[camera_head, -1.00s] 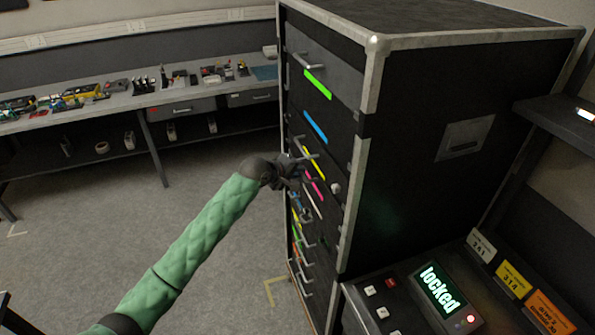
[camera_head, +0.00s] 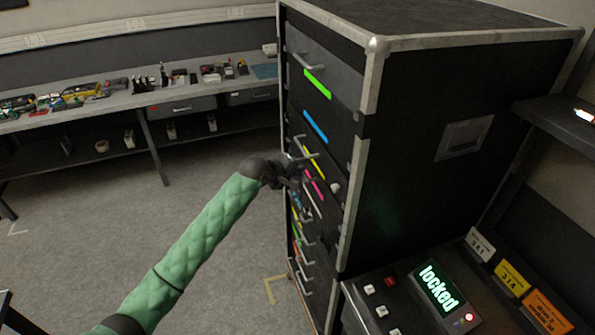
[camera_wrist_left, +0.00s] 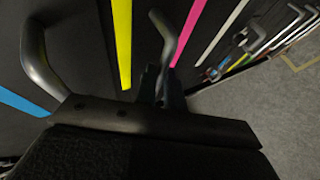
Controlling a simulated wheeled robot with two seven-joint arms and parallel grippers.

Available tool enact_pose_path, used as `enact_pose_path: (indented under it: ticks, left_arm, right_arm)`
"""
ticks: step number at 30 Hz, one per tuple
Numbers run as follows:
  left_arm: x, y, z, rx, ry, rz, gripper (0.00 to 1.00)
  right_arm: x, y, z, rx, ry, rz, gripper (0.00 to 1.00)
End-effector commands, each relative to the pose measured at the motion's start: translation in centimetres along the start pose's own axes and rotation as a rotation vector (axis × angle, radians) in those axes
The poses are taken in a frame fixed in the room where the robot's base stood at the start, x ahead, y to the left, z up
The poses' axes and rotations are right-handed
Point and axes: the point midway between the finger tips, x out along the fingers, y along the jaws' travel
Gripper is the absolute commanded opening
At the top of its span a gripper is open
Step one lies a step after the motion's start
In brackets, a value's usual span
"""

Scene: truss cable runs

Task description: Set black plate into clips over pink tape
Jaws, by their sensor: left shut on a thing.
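My left gripper (camera_head: 290,174) is at the drawer front of the tall black cabinet, beside the yellow and pink tape strips. The pink tape (camera_head: 315,188) runs slantwise on that front, and also shows in the left wrist view (camera_wrist_left: 188,33). My left gripper is closed, seemingly on this handle; the grip itself is largely hidden. I cannot make out a separate black plate or the clips. My right gripper is not in view.
The black cabinet (camera_head: 450,95) carries several handles and coloured strips. A console with a green "locked" display (camera_head: 438,288) stands at the lower right, beside label cards. A cluttered bench (camera_head: 135,98) stands behind left. The grey floor between is clear.

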Motion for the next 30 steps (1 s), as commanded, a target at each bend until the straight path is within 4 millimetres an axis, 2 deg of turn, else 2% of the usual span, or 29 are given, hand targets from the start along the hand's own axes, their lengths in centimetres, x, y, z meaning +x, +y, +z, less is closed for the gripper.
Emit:
enact_pose_path:
  ticks: [30]
  left_arm:
    - [-0.07,0.07,-0.04,0.000,0.001,0.000,0.00]
  right_arm:
    - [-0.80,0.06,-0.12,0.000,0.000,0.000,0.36]
